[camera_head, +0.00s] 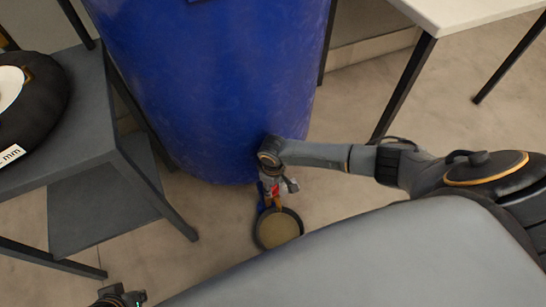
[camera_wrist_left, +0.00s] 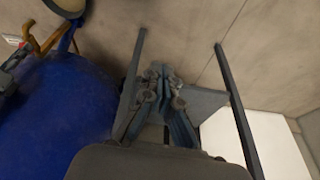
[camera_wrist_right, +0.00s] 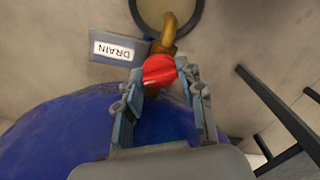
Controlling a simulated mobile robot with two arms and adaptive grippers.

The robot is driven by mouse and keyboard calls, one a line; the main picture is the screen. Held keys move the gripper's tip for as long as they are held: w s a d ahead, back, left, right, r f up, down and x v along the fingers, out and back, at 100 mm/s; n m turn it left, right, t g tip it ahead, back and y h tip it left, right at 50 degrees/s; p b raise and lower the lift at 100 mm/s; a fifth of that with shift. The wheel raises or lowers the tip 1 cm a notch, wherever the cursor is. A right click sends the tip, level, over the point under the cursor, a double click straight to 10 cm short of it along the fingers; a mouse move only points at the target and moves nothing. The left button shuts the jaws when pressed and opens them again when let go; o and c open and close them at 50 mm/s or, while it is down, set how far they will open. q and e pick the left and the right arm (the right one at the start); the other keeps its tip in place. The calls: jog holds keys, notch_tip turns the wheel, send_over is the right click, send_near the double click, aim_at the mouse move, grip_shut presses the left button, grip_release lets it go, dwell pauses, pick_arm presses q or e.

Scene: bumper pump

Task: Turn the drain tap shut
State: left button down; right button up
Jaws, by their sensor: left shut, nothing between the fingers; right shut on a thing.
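The drain tap has a red handle (camera_wrist_right: 160,69) and a brass spout (camera_wrist_right: 165,40). It sits low on the blue barrel (camera_head: 210,80), beside a plate marked DRAIN (camera_wrist_right: 115,48). My right gripper (camera_wrist_right: 158,82) is shut on the red handle, with one finger on each side of it. In the head view my right gripper (camera_head: 273,190) partly hides the tap. My left gripper (camera_head: 122,299) is at the bottom left edge, away from the tap. In the left wrist view my left gripper (camera_wrist_left: 164,72) is shut and empty.
A round pan (camera_head: 278,246) with a tan inside is under the spout on the floor. A grey shelf table (camera_head: 60,112) with a black round object (camera_head: 45,105) stands left. A white-topped table (camera_head: 460,12) stands at the upper right. Bare floor lies between.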

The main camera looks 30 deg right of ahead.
jog(key=shift+r+n+p, duration=0.1)
jog(key=shift+n+p, duration=0.65)
jog(key=shift+n, duration=0.45)
jog(key=n+p, duration=0.1)
jog(key=n, duration=0.2)
jog(key=shift+n, duration=0.3)
jog(key=n, duration=0.2)
jog(key=shift+n, duration=0.3)
pick_arm(q)
jog(key=shift+p+x, duration=0.3)
jog(key=shift+x, duration=2.4)
pick_arm(e)
jog(key=shift+a+n, duration=0.1)
jog(key=shift+n, duration=1.3)
pick_arm(q)
jog(key=shift+d, duration=0.15)
jog(key=shift+s+f, duration=0.1)
jog(key=shift+f, duration=0.05)
pick_arm(e)
jog(key=o, duration=1.2)
jog(key=shift+c, duration=0.2)
